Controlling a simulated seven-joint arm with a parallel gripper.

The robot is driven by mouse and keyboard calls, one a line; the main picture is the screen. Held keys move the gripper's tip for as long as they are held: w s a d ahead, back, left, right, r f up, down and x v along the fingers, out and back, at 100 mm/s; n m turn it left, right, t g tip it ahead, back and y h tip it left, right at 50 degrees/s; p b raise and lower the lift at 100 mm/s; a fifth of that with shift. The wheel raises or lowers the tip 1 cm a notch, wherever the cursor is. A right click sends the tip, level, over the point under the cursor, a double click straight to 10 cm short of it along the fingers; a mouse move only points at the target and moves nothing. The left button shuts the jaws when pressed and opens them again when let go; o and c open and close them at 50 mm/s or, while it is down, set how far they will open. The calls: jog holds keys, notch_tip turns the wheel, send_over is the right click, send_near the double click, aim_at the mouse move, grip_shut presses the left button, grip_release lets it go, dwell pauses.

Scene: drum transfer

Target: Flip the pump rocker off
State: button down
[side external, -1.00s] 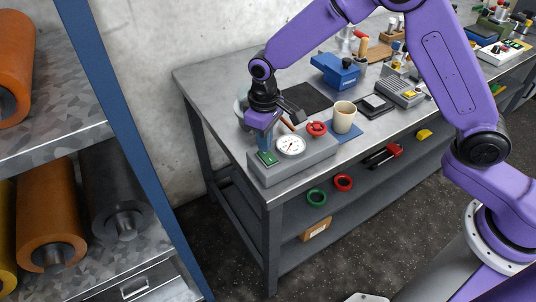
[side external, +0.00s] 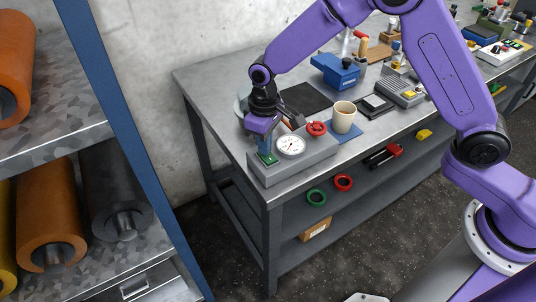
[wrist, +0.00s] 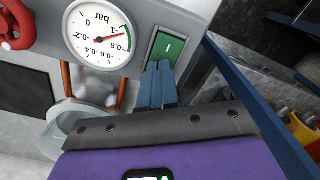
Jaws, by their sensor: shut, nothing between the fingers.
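The green pump rocker (wrist: 167,47) sits in a dark frame on the grey pump box (wrist: 185,14), with a white "I" mark on its face. It also shows at the near left end of the box in the side view (side external: 267,160). My gripper (wrist: 158,70) is shut and empty, its blue fingertips together at the rocker's lower edge in the wrist view. In the side view my gripper (side external: 265,152) points down at the rocker; I cannot tell whether the tips touch it. The gauge (wrist: 97,33) beside it shows a red needle between -0.8 and -1 bar.
A red valve knob (side external: 316,128) stands on the box beyond the gauge. A cream cup (side external: 343,117) stands close by on a blue mat. Copper-coloured pipes (wrist: 121,92) and a pale round vessel (wrist: 60,125) lie behind the box.

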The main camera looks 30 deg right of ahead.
jog(key=shift+r, duration=3.45)
jog(key=shift+s, duration=0.1)
jog(key=s+d+r+n, duration=0.1)
jog(key=s+d+n, duration=0.1)
jog(key=s+d, duration=0.4)
jog(key=s+d+r+n, duration=0.2)
jog(key=s+d, duration=0.4)
jog(key=s, duration=0.8)
jog(key=s+d+r+n, duration=0.2)
jog(key=s+d, duration=0.5)
jog(key=s, duration=0.3)
jog(key=shift+r+n, duration=0.25)
jog(key=shift+n, duration=0.05)
jog(key=shift+d, duration=0.1)
